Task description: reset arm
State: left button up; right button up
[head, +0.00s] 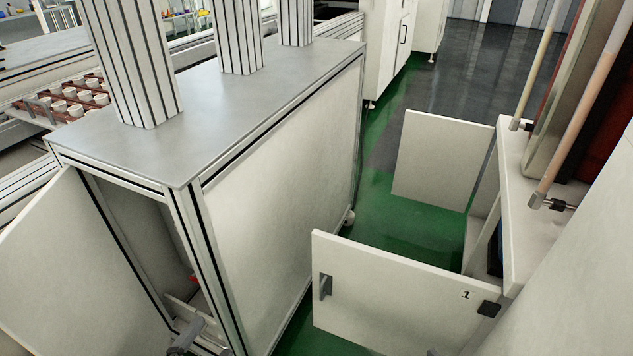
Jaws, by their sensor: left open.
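My left gripper (187,338) shows small and dark grey at the bottom edge, in front of the open cabinet bay at the lower left. It is open, and I see nothing held in it. Its lower part is cut off by the picture edge. My right gripper is not in view.
A metal-topped white cabinet (235,105) stands at left, its door (75,265) swung open. At right, a white cabinet has two open doors, one marked 1 (395,300) and one farther back (440,160). Green floor (400,225) lies between. White pots (75,100) sit behind left.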

pick_arm(q)
jog(key=s+d+r+n+g+p, duration=0.25)
jog(key=d+r+n+g, duration=0.35)
jog(key=d+n, duration=0.4)
jog(key=s+a+r+p, duration=0.1)
jog(key=a+r+p, duration=0.1)
jog(key=r+p, duration=0.4)
jog(key=s+a+r+n+t+p, duration=0.1)
jog(key=a+r+p, duration=0.1)
jog(key=r+p, duration=0.4)
jog(key=p, duration=0.3)
jog(key=shift+a+y+p, duration=0.25)
jog(key=shift+y+p, duration=0.05)
jog(key=shift+p, duration=0.05)
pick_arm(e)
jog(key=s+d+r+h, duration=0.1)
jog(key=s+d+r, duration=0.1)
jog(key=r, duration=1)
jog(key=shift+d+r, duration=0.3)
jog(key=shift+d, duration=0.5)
